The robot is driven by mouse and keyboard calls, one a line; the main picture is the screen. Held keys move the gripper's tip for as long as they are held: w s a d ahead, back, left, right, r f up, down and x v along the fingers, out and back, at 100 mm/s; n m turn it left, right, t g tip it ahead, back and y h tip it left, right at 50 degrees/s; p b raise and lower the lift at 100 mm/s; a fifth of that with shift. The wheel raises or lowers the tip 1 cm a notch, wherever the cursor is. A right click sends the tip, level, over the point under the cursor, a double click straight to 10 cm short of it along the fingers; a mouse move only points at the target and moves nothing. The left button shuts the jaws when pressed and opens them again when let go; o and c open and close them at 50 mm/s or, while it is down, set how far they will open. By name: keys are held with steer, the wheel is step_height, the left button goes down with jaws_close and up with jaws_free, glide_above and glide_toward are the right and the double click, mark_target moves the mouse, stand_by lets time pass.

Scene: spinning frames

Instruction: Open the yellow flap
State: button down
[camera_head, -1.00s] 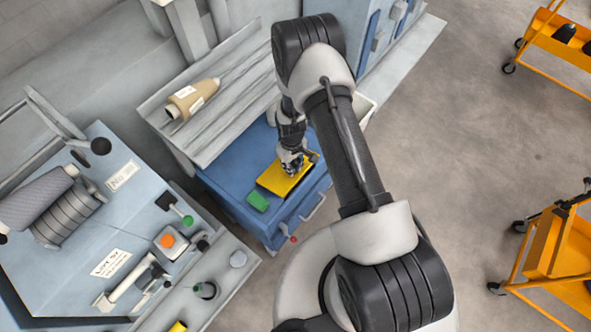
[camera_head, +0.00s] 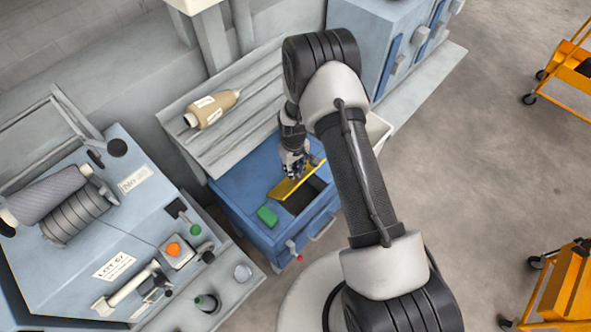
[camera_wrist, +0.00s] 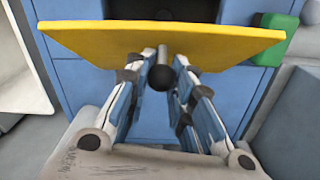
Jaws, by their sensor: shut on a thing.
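The yellow flap (camera_head: 297,183) on top of the blue cabinet (camera_head: 235,192) is tilted up, with a dark opening (camera_head: 301,199) showing in front of it. It also spans the wrist view (camera_wrist: 160,42) as a wide yellow panel. My gripper (camera_head: 293,172) is at the flap's raised side. In the wrist view my gripper (camera_wrist: 165,75) is shut on a dark round knob (camera_wrist: 161,78) on a metal stem below the panel. Part of the opening shows beyond the flap's edge.
A green block (camera_head: 267,215) sits on the cabinet top beside the flap. A red-tipped lever (camera_head: 297,256) and a handle are on the cabinet's front. A yarn cone (camera_head: 211,108) lies on the grey slatted shelf behind. A machine with spools stands at left.

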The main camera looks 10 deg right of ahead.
steer(key=shift+s+a+f, duration=0.1)
steer(key=shift+s+f, duration=0.1)
steer(key=c, duration=1.7)
jaws_free()
steer(key=shift+o, duration=1.4)
